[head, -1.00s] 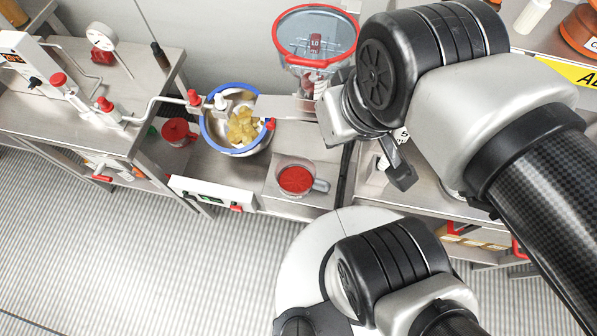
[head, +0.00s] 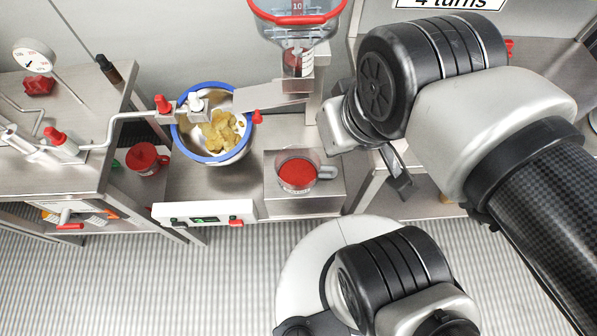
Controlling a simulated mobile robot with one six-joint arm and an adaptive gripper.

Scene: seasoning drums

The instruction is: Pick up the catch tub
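What I take to be the catch tub is a clear tub with a grey side handle, holding red seasoning (head: 297,173). It stands upright on a square steel platform (head: 325,205) below and in front of the clear hopper. My gripper (head: 398,183) is to the right of the tub, apart from its handle. A dark finger points downward. The arm and wrist hide much of the gripper, so its opening does not show clearly.
A blue-rimmed drum (head: 208,157) with yellow-brown pieces is left of the tub. The red-rimmed hopper (head: 292,22) is above. A red cup (head: 143,160) and a control panel (head: 203,213) are further left. Clear striped floor (head: 150,290) lies in front.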

